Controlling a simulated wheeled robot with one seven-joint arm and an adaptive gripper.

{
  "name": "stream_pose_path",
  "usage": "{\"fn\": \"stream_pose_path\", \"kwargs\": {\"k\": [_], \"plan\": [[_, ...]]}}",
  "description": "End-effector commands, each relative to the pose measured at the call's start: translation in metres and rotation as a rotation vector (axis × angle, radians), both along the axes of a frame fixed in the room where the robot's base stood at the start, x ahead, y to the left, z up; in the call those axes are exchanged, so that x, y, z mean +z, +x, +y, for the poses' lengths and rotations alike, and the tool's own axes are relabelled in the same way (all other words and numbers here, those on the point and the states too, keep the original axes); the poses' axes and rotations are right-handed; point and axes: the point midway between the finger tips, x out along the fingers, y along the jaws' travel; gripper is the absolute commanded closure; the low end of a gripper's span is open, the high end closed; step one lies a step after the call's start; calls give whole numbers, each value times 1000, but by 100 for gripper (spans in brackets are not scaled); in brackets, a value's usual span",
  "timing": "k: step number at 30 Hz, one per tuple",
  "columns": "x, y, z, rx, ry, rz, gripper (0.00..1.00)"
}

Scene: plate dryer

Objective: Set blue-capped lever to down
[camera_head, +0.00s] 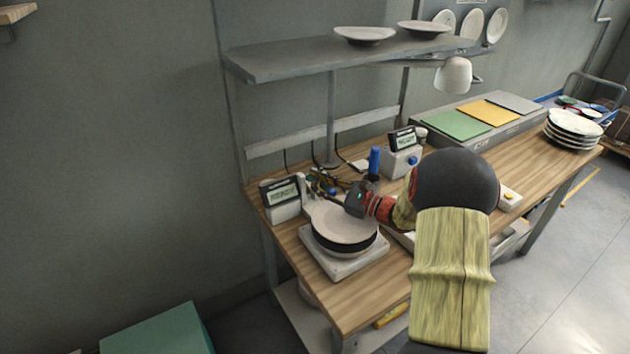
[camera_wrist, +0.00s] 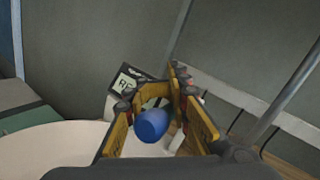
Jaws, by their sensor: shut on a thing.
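The blue-capped lever shows in the wrist view as a rounded blue cap (camera_wrist: 152,124) between the two yellow-sided fingers of my gripper (camera_wrist: 150,115). My gripper is shut on this cap. The lever's lower part is mostly hidden by the fingers, so its exact angle is unclear. In the head view, my gripper (camera_head: 328,197) reaches left over the back of the near station, beside its display (camera_head: 281,192). The lever cannot be made out clearly there. A pale plate (camera_head: 343,224) lies on the round dark holder of this station's white base (camera_head: 345,266).
A second station with a display (camera_head: 403,139) and a blue upright cylinder (camera_head: 374,160) stand farther right on the wooden bench. Cables lie behind my gripper. A shelf (camera_head: 285,66) holding plates hangs above. Stacked plates (camera_head: 574,127) stand at the far right.

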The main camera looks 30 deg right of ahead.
Motion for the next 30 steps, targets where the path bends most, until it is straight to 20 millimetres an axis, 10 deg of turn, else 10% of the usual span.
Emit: {"fn": "stream_pose_path", "kwargs": {"k": [7,8,17,30], "plan": [[-4,-1,-2,-6,3,7,100],[-4,-1,-2,-6,3,7,85],[-1,0,-2,-4,1,3,68],[11,0,-1,-2,-2,-1,67]]}}
